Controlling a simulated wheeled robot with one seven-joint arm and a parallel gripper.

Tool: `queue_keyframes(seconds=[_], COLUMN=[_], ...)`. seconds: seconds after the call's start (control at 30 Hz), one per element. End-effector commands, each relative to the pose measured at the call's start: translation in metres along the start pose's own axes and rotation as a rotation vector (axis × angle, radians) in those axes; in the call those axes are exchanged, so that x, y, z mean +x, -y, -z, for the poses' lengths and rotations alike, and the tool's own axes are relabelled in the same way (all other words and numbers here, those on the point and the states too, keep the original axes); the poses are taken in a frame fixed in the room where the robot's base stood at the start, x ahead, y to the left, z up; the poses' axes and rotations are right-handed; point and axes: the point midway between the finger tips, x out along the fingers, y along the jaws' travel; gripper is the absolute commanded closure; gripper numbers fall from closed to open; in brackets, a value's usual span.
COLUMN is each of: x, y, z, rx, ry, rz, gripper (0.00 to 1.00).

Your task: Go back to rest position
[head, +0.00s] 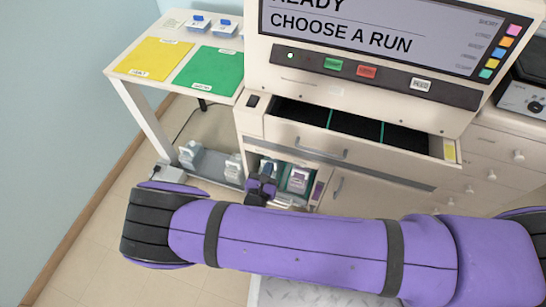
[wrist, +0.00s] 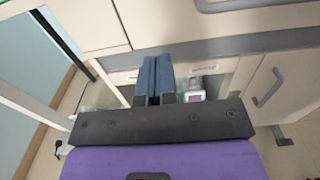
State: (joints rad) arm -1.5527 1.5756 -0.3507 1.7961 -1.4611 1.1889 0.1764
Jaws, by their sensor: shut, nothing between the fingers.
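My gripper (head: 262,186) is low in front of the staining machine (head: 345,125), by the open lower compartment (head: 316,185) under its drawer. In the wrist view the two blue-grey fingers of my gripper (wrist: 155,60) lie side by side, shut and empty. My purple arm crosses the lower part of the head view and hides the floor and part of the cabinet behind it. A white container (head: 298,178) stands in the compartment, just right of my gripper; a container also shows beside the fingers in the wrist view (wrist: 192,88).
The drawer (head: 310,143) stands pulled out above my gripper, with dark divided sections. A side table (head: 150,88) at the left holds a yellow mat (head: 153,57) and a green mat (head: 210,72). White containers (head: 190,154) stand low beneath it. Floor at the left is clear.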

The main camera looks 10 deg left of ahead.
Motion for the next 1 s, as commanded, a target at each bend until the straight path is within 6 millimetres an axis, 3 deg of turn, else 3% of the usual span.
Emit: queue_keyframes(seconds=[0.4,0.53,0.67,1.0], x=[-0.011,-0.005,0.010,0.058], y=[0.000,0.000,0.002,0.030], z=[-0.001,-0.014,-0.045,-0.149], rx=[0.001,0.031,0.104,0.353], ry=[0.001,-0.010,-0.037,-0.121], rz=[0.003,0.049,0.164,0.543], gripper=[1.00,1.00,1.00,1.00])
